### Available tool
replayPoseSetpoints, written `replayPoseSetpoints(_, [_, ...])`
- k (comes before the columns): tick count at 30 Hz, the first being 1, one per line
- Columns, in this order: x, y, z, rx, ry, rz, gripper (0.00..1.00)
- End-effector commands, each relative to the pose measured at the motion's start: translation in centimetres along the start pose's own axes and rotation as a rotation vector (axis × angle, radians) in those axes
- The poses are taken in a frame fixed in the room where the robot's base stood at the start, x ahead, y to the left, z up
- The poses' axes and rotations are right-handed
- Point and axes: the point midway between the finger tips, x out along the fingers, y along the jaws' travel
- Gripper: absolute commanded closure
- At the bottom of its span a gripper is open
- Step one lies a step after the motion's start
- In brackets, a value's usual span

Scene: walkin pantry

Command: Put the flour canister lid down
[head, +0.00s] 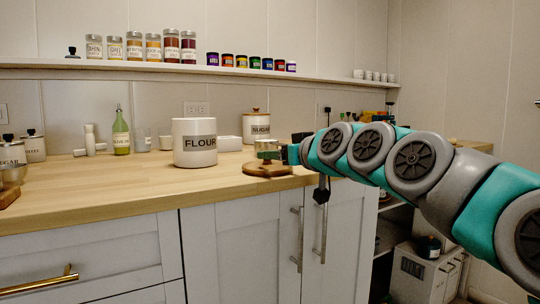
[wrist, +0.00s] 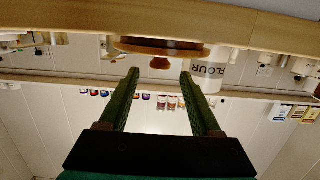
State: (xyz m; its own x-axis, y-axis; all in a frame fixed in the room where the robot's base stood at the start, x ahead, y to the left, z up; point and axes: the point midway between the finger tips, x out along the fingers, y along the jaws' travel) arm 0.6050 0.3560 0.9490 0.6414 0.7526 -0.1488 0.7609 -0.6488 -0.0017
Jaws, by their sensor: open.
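The flour canister lid (head: 267,169) is a round wooden disc lying on the counter near its front edge, right of the flour canister. It also shows in the upside-down wrist view (wrist: 160,47), with its knob pointing away from the counter. My gripper (head: 270,152) is just above the lid in the head view. In the wrist view its fingers (wrist: 160,73) are spread, and the knob is just beyond the tips, between them and not gripped. The white flour canister (head: 195,145) stands upright with no lid on it; it shows beside the lid in the wrist view (wrist: 208,75).
The wooden counter (head: 110,185) has free room in front of the flour canister. A sugar canister (head: 256,123) with a wooden lid stands behind. A green bottle (head: 121,133) and small jars stand to the left. A shelf (head: 130,67) of spice jars runs above.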

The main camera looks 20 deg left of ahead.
Motion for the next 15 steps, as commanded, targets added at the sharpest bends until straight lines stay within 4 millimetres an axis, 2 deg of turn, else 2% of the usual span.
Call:
replayPoseSetpoints(3, [-2.3, 0.1, -0.2, 0.0, 0.004, 0.002, 0.35])
replayPoseSetpoints(9, [-5.4, 0.0, -0.1, -0.001, 0.002, 0.001, 0.35])
replayPoseSetpoints(15, [-7.2, 0.1, -0.1, -0.001, 0.002, 0.002, 0.35])
